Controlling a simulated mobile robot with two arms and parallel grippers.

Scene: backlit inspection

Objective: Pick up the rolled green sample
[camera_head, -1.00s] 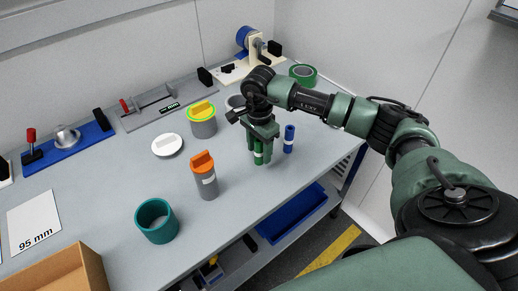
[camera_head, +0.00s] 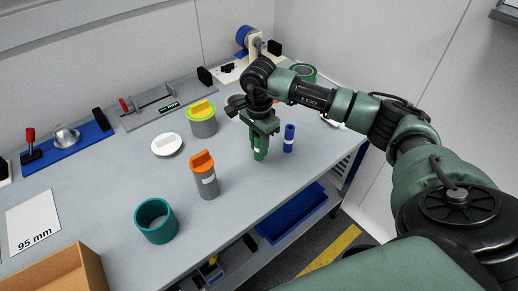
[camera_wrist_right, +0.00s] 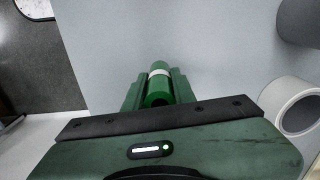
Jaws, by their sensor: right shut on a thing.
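The rolled green sample (camera_head: 260,155) is an upright green roll with a white band, near the table's right part. In the right wrist view the rolled green sample (camera_wrist_right: 159,86) sits between the two green fingers. My right gripper (camera_head: 258,147) points down and is shut on it, its fingers on either side. The fingers cover part of the roll. I cannot tell whether its lower end touches the table. My left gripper is not in view.
A blue roll (camera_head: 289,139) stands close to the right of the green one. The table's front edge is near.

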